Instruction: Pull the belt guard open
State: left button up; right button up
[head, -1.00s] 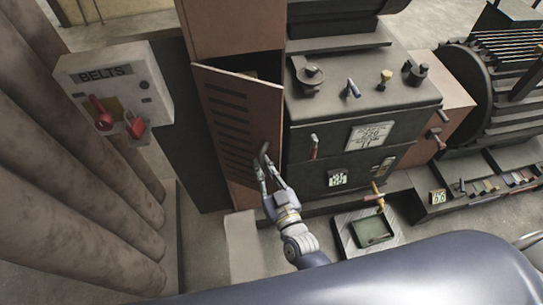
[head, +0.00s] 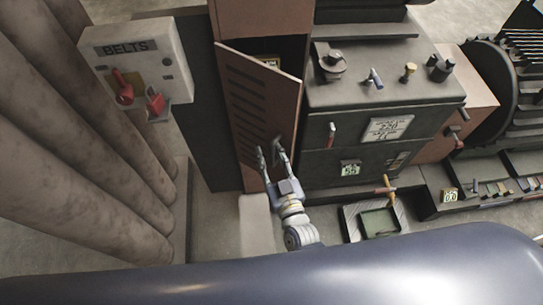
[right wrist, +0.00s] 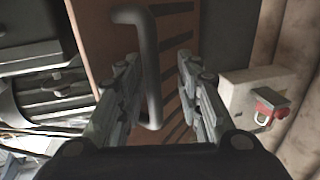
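The belt guard (head: 258,100) is a brown slatted door, standing ajar on the cabinet, with a dark gap along its top and a sign partly showing inside. Its dark bar handle (head: 277,148) is near the free edge, and it shows large in the right wrist view (right wrist: 149,70). My right gripper (head: 271,150) is open in front of the guard. In the wrist view its fingers (right wrist: 160,85) stand apart on either side of the handle, which is nearer the left finger. I see no clear grip on it. My left gripper is not in view.
A grey BELTS box (head: 140,65) with red padlocks is left of the guard, beside thick pipes (head: 75,150). A dark machine (head: 385,100) with knobs and levers stands close on the right. A tray (head: 378,222) lies on the floor below it.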

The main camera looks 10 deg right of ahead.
jog(key=shift+s+d, duration=0.3)
jog(key=shift+s, duration=0.1)
jog(key=s+d, duration=0.2)
jog(key=s, duration=0.9)
